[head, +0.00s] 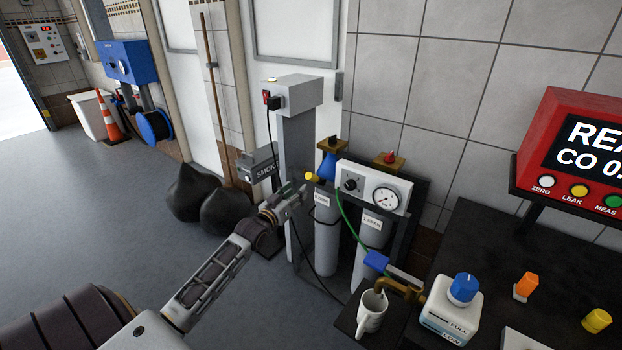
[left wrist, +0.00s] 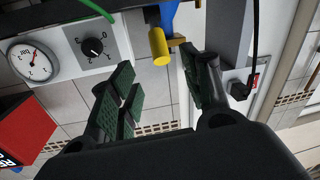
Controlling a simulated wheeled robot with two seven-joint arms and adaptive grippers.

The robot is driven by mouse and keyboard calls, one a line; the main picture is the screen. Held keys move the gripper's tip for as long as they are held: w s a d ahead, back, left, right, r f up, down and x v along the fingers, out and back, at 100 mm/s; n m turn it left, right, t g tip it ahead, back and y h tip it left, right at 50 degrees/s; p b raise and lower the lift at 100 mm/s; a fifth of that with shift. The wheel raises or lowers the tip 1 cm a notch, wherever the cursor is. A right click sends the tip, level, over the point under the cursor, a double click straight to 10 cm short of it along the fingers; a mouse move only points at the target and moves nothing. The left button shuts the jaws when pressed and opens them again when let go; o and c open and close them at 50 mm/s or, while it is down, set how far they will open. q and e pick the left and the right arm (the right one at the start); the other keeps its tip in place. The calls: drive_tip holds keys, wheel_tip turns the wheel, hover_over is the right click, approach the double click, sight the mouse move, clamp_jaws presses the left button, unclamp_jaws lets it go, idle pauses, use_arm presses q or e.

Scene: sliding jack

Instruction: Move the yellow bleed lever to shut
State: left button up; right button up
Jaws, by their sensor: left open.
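The yellow bleed lever (head: 312,177) shows as a yellow stub at the left end of the regulator box on the gas cylinders. In the left wrist view the yellow lever (left wrist: 159,46) hangs beside a blue part, with a brass piece next to it. My left gripper (head: 298,194) is just left of and below the lever in the head view. In the left wrist view my left gripper (left wrist: 157,68) is open, with the lever just beyond the gap between its fingertips. No contact is visible. My right gripper is out of view.
The white regulator panel (head: 372,188) has a gauge and a black knob; a green hose runs down from it. A grey post with a box (head: 292,95) stands behind.

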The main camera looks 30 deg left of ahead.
sight(311, 177)
use_arm(q)
drive_tip(key=shift+w+a+b, duration=0.15)
drive_tip(key=shift+w+b, duration=0.5)
drive_tip(key=shift+w, duration=3.55)
drive_tip(key=shift+w+a, duration=0.1)
drive_tip(key=shift+w, duration=1.35)
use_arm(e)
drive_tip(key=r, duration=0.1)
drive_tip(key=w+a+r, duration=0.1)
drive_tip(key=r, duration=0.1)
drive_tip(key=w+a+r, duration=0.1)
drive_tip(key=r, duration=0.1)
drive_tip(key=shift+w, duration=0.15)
use_arm(q)
drive_tip(key=shift+c, duration=0.4)
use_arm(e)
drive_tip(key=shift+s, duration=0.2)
use_arm(q)
clamp_jaws()
